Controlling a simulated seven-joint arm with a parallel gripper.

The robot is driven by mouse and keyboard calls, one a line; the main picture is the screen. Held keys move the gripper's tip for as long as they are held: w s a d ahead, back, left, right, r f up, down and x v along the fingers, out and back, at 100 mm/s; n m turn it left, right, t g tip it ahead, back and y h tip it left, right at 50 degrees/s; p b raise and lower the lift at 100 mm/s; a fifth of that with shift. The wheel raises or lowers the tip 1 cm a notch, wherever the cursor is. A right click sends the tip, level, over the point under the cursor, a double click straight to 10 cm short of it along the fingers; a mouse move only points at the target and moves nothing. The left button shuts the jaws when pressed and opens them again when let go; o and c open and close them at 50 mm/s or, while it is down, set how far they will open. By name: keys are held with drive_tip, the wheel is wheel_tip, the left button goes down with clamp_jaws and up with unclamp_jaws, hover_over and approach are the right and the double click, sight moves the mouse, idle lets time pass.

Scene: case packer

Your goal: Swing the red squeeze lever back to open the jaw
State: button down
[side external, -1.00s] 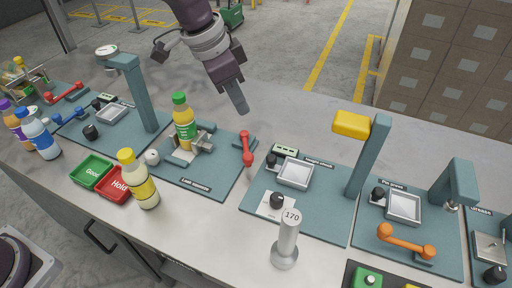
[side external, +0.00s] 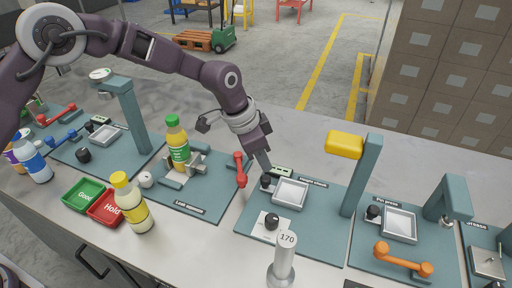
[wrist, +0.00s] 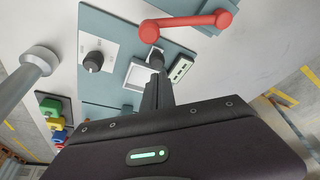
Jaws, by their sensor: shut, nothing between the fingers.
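The red squeeze lever (side external: 240,170) stands at the right edge of the leak squeeze station's teal plate (side external: 205,203), and it also shows at the top of the wrist view (wrist: 187,24). The grey jaw (side external: 193,167) is around the lower part of an orange bottle with a green cap (side external: 177,143). My gripper (side external: 265,167) is shut and empty, pointing down just right of the lever, apparently apart from it. In the wrist view, my fingertips (wrist: 157,60) appear just below the lever's left end.
A black knob (side external: 266,181) and a silver tray (side external: 291,193) of the neighbouring station lie close to my fingertips. A post with a yellow head (side external: 345,145) stands to the right. A yellow-capped bottle (side external: 131,205) stands in front, beside the red Hold tray (side external: 105,208).

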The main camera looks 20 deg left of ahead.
sight(242, 176)
drive_tip(key=shift+x, duration=1.05)
drive_tip(key=shift+s+a, duration=0.9)
drive_tip(key=shift+a, duration=0.25)
drive_tip(key=shift+s+a, duration=0.45)
drive_tip(key=shift+a, duration=0.1)
drive_tip(key=shift+s+a+m+g, duration=0.2)
drive_tip(key=shift+s+a+m, duration=0.1)
drive_tip(key=shift+a+m, duration=0.3)
drive_tip(key=shift+s+a+m+g, duration=0.2)
drive_tip(key=shift+s+a+m, duration=0.2)
drive_tip(key=shift+m, duration=0.3)
drive_tip(key=shift+s+a+m+g+h, duration=0.15)
drive_tip(key=shift+s+a+m+g, duration=0.1)
drive_tip(key=shift+a+m, duration=0.35)
drive_tip(key=shift+s+a+m+g+h, duration=0.15)
drive_tip(key=shift+a+m+g, duration=0.1)
drive_tip(key=shift+a+m, duration=0.3)
drive_tip(key=shift+s+a, duration=0.15)
drive_tip(key=shift+a, duration=0.45)
drive_tip(key=shift+a+f, duration=0.1)
drive_tip(key=shift+a, duration=0.05)
